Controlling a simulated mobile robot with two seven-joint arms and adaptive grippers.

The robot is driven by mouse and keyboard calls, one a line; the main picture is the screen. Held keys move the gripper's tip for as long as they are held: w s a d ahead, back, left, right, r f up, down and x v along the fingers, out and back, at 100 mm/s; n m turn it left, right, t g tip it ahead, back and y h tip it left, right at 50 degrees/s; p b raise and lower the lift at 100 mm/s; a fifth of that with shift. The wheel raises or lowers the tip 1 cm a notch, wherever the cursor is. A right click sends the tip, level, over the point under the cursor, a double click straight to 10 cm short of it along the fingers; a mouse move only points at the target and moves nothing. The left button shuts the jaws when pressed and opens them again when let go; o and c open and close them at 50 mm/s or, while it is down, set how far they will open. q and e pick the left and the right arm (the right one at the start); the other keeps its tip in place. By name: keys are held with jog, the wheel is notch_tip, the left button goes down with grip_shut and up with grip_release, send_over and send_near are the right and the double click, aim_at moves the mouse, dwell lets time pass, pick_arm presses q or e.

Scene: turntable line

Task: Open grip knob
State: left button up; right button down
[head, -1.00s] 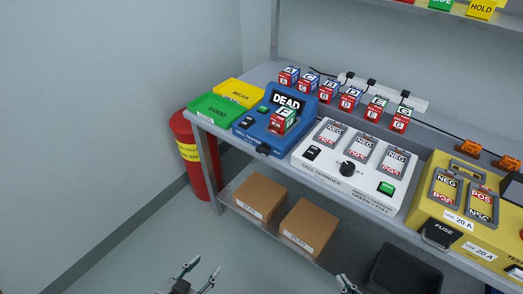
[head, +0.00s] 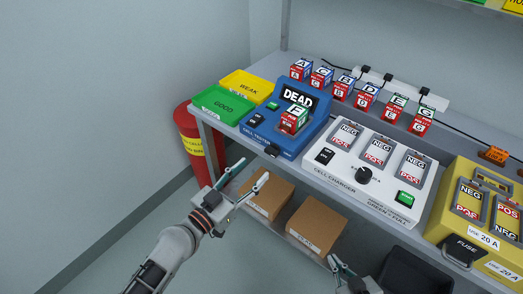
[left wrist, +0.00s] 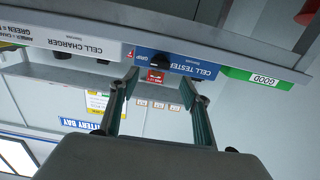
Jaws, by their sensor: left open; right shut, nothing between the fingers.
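A blue cell tester (head: 285,133) stands on the bench, its screen reading DEAD, with a cell marked F (head: 293,119) seated on it. A black knob (head: 272,152) sits on its front edge. In the left wrist view the knob (left wrist: 160,60) shows beyond the fingertips, roughly centred between them, not touched. The white cell charger (head: 340,188) has a round black knob (head: 363,175) on top. My left gripper (head: 252,172) is open and empty, in front of the bench below the tester. My right gripper (head: 340,265) is shut and empty at the bottom of the head view.
A green GOOD tray (head: 222,104) and a yellow WEAK tray (head: 245,86) lie left of the tester. Several lettered cells stand behind. Two cardboard boxes (head: 318,226) are on the lower shelf.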

aim_at(269, 153)
pick_arm(q)
jog(key=x, duration=0.2)
jog(key=p+x, duration=0.1)
jog(key=x, duration=0.5)
jog(key=shift+r, duration=0.3)
jog(key=c, duration=1.1)
